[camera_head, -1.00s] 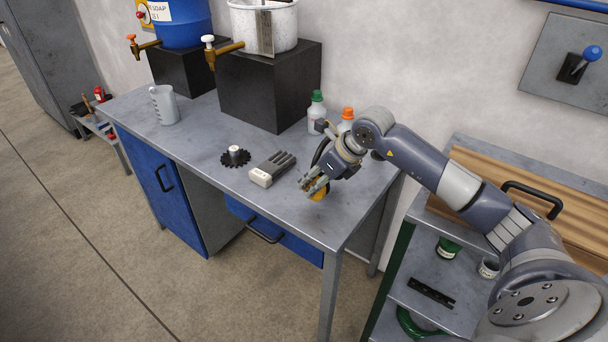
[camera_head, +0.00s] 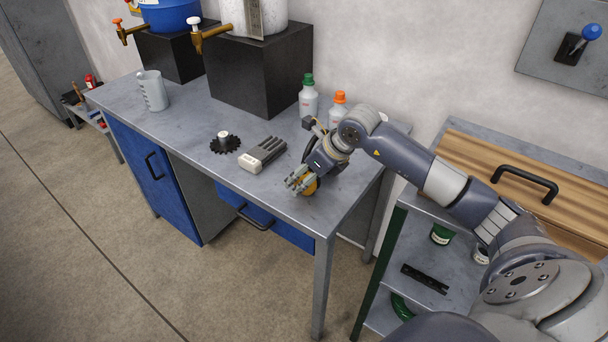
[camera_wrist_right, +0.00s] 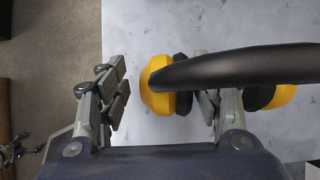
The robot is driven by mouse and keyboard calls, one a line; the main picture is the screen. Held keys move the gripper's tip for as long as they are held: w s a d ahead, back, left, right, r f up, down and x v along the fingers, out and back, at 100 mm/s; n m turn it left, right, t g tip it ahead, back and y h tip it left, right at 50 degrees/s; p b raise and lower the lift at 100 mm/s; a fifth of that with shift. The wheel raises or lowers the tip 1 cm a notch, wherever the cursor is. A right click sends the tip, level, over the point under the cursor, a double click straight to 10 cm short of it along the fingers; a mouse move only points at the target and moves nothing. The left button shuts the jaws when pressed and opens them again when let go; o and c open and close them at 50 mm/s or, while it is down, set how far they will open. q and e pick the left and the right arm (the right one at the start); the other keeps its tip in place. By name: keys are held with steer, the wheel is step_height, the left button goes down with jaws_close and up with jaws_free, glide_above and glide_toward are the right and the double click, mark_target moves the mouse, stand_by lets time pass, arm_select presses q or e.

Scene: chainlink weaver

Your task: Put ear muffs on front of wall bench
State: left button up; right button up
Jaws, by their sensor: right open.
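The ear muffs are yellow and black and lie on the grey bench (camera_head: 200,157). In the head view only a yellow cup (camera_head: 310,186) shows clearly, at the bench's right end, mostly hidden by my right gripper (camera_head: 300,181). In the right wrist view the black headband (camera_wrist_right: 235,68) runs across to the right, with a yellow cup (camera_wrist_right: 158,86) at its left end and another at its right. My right gripper (camera_wrist_right: 160,108) is open, with its fingers apart on either side of the left cup.
A beaker (camera_head: 152,90) stands far left. A shelf unit with a wooden top (camera_head: 480,170) is at right.

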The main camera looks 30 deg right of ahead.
steer(key=shift+d+r, duration=0.1)
steer(key=shift+r, duration=0.1)
arm_select(q)
steer(key=shift+s+d+f+b, duration=0.2)
steer(key=shift+s+f+b, duration=0.15)
steer(key=shift+f+b, duration=0.2)
steer(key=shift+s+d+f+b, duration=0.2)
steer(key=shift+s+f+b, duration=0.2)
steer(key=shift+f, duration=0.1)
arm_select(e)
steer(key=v, duration=1.1)
steer(key=shift+s+r, duration=0.3)
arm_select(q)
steer(key=shift+w, duration=0.1)
steer(key=shift+a, duration=0.15)
